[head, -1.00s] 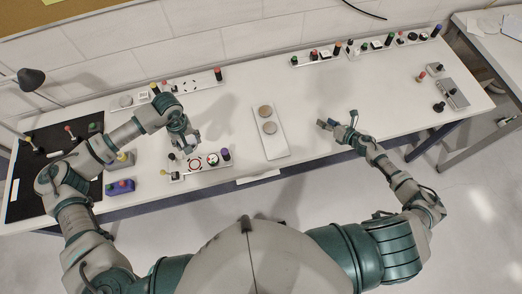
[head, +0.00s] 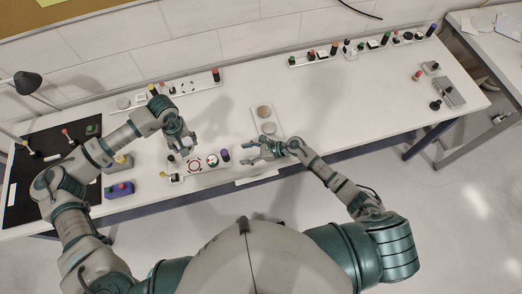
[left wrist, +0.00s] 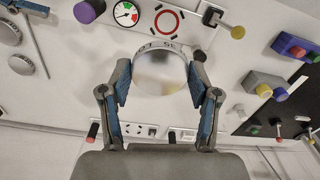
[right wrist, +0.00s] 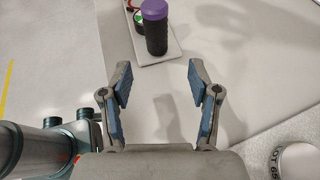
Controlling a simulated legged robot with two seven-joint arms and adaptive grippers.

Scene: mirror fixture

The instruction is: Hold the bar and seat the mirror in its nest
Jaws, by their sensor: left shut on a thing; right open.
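My left gripper (head: 183,146) is shut on a round silvery mirror (left wrist: 160,72), its fingers on both sides of it in the left wrist view. It holds the mirror over the table, beside the white bar fixture (left wrist: 190,38). The nest, a red ring (left wrist: 168,22), is on that bar and looks empty. A gauge (left wrist: 126,14) is beside the ring. A purple-topped post (right wrist: 155,22) stands at one end of the bar, a yellow knob (left wrist: 238,32) at the other. My right gripper (head: 256,152) is open and empty, short of the purple post.
A white tray (head: 277,150) with two round discs lies behind my right gripper. More fixtures with coloured knobs line the back edge. A purple box (head: 119,190) and a black mat (head: 30,185) are at the left. The table's right-centre is clear.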

